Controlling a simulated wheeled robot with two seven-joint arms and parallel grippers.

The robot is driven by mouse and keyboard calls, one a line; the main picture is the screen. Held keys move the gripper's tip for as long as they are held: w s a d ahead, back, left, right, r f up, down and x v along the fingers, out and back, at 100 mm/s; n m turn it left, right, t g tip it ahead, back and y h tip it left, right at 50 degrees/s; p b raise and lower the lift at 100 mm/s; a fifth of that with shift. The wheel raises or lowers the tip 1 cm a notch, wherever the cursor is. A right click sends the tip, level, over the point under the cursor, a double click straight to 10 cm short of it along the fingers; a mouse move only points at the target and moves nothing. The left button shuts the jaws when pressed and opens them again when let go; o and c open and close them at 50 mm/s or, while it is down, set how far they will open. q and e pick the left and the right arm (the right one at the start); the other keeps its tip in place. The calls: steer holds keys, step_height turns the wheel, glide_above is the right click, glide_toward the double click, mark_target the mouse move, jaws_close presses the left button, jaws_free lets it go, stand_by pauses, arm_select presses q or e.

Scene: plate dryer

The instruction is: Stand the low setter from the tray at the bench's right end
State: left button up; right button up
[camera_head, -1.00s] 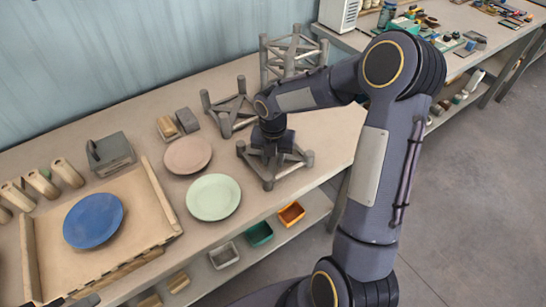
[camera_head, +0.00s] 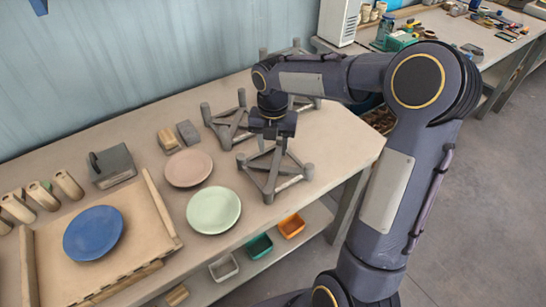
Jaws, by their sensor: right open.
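A low grey setter (camera_head: 269,183), an open frame with short corner posts, stands upright on the bench (camera_head: 325,150) near its right end. My right gripper (camera_head: 274,138) is directly above it, pointing down, open and empty. The fingertips are small and dark here, so their exact gap to the setter is hard to tell. A second grey setter (camera_head: 228,128) stands just behind and left. A third setter (camera_head: 297,46) is at the back, mostly hidden by my arm. The wooden tray (camera_head: 165,212) at left carries a blue plate (camera_head: 93,233). My left gripper is out of view.
A pale green plate (camera_head: 214,210) and a pinkish plate (camera_head: 188,168) lie left of the setters. A grey box (camera_head: 110,166) and small blocks (camera_head: 187,132) stand behind. Small bins (camera_head: 258,246) sit on the shelf below. The bench's right corner is clear.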

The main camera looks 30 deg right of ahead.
steer(key=s+a+r+m+t+y, duration=0.1)
steer(key=s+r+m, duration=0.2)
steer(key=s+m, duration=0.35)
steer(key=s+a+r+m+t, duration=0.2)
steer(key=s+r+m, duration=0.2)
steer(key=s+m, duration=0.3)
steer(key=s+a+f+m+t+y, duration=0.2)
steer(key=s+m, duration=0.6)
steer(key=m, duration=0.8)
steer(key=shift+s+a+f+t+y, duration=0.15)
steer(key=shift+s+a+t+y, duration=0.2)
steer(key=shift+a, duration=0.8)
steer(key=shift+c, duration=0.7)
steer(key=shift+w+a, duration=0.1)
